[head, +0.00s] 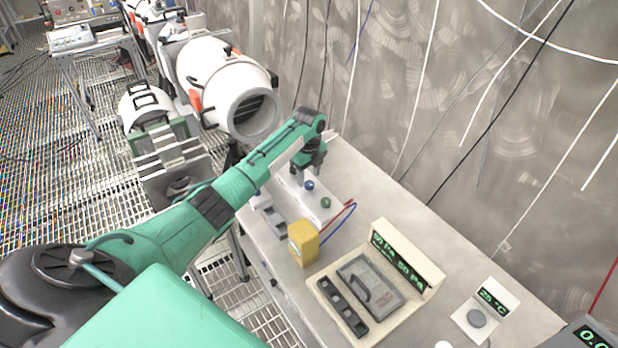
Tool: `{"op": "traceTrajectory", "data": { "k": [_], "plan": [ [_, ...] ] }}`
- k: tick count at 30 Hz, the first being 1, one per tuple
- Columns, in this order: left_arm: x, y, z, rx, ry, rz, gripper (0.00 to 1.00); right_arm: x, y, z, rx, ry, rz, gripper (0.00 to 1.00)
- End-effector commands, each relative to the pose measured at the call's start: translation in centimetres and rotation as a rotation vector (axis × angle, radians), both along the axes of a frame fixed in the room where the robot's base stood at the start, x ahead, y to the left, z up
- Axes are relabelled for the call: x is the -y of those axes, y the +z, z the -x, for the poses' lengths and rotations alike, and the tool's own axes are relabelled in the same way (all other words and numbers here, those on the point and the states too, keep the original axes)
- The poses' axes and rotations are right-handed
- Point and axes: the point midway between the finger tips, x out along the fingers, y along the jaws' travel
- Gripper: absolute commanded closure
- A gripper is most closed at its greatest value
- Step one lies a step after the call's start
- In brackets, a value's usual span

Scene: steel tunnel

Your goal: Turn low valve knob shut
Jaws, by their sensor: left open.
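A pale valve panel lies on the grey bench, with a small dark blue knob (309,185) and a green knob (326,202) on it. I cannot tell from labels which one is the low valve knob. My left arm reaches in from the left over the panel. My left gripper (316,171) points down just above and behind the blue knob, open. Its fingers are small and dark, and I cannot tell whether they touch a knob. The arm hides part of the panel's left side. My right gripper is out of view.
A yellow box (303,243) with red and blue wires stands on the bench nearer me. A pressure readout unit (427,262) and a temperature readout (487,308) sit to its right. A white cylindrical chamber (212,72) stands behind the arm. The wall borders the bench.

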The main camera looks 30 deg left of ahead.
Motion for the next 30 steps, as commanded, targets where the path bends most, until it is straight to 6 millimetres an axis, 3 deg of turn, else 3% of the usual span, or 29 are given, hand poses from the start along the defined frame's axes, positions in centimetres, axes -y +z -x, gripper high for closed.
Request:
{"op": "traceTrajectory", "data": {
  "k": [3,6,16,17,21,24,30],
  "plan": [
    [0.0,-1.5,0.0,-0.002,0.001,0.001,0.48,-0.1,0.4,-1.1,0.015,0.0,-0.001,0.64],
    [0.0,-2.3,0.0,-0.001,0.0,0.0,0.48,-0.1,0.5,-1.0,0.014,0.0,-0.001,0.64],
    [0.0,-2.8,0.0,0.0,0.0,-0.001,0.48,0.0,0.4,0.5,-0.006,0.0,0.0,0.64],
    [0.0,-2.8,0.0,0.0,0.0,-0.001,0.5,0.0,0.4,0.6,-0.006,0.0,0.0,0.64],
    [0.0,-2.7,0.0,0.0,0.0,-0.001,0.77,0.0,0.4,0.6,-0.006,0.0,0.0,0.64],
    [0.0,-2.7,0.0,0.0,0.0,-0.001,0.93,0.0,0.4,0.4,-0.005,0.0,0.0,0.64],
    [0.0,-2.7,0.0,-0.001,0.01,0.0,0.93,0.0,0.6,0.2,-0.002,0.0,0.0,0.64]
  ]
}}
